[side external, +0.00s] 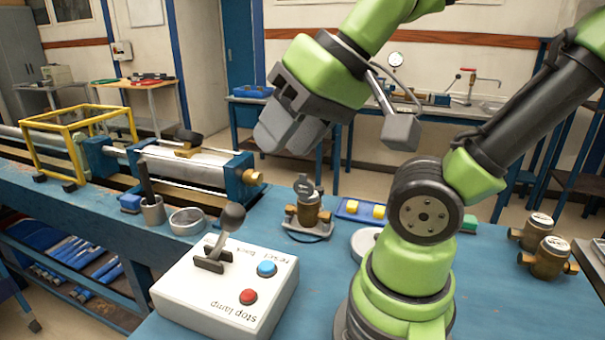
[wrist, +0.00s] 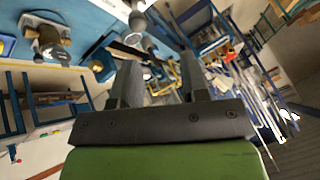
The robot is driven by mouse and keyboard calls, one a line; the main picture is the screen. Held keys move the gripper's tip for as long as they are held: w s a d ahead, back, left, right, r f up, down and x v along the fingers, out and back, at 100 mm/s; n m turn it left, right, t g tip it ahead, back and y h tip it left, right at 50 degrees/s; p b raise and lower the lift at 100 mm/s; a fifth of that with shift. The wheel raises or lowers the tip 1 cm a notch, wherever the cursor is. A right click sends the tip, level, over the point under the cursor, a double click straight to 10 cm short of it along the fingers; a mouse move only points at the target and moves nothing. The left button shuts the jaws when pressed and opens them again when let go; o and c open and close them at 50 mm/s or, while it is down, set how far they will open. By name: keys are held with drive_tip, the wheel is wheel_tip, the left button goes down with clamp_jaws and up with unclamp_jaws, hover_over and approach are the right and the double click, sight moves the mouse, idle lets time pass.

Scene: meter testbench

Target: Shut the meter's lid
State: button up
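The meter (side external: 307,210) is a small brass body on a grey stand on the blue bench, in the middle of the side view. Its grey lid (side external: 304,186) stands raised above the body. What looks like the same meter (wrist: 48,46) shows at the upper left of the wrist view, tilted. My gripper (side external: 272,138) is above and to the left of the meter in the side view, clear of it and touching nothing. In the wrist view its two grey fingers (wrist: 162,80) stand apart with an empty gap between them.
A white control box (side external: 225,285) with a lever and red and blue buttons sits in front. Cups (side external: 187,221) and a test rig (side external: 190,168) stand at left. Two more brass meters (side external: 548,258) stand at right.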

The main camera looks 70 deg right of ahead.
drive_tip(key=w+d+m+g+h, duration=0.1)
drive_tip(key=w+d+m+g, duration=0.1)
drive_tip(key=w+d+m, duration=0.15)
drive_tip(key=m+g, duration=0.5)
drive_tip(key=m, duration=0.5)
approach(303, 186)
drive_tip(key=shift+h, duration=0.4)
drive_tip(key=f, duration=0.6)
drive_tip(key=shift+a+f, duration=0.15)
drive_tip(key=shift+a, duration=0.15)
drive_tip(key=shift+c, duration=0.3)
clamp_jaws()
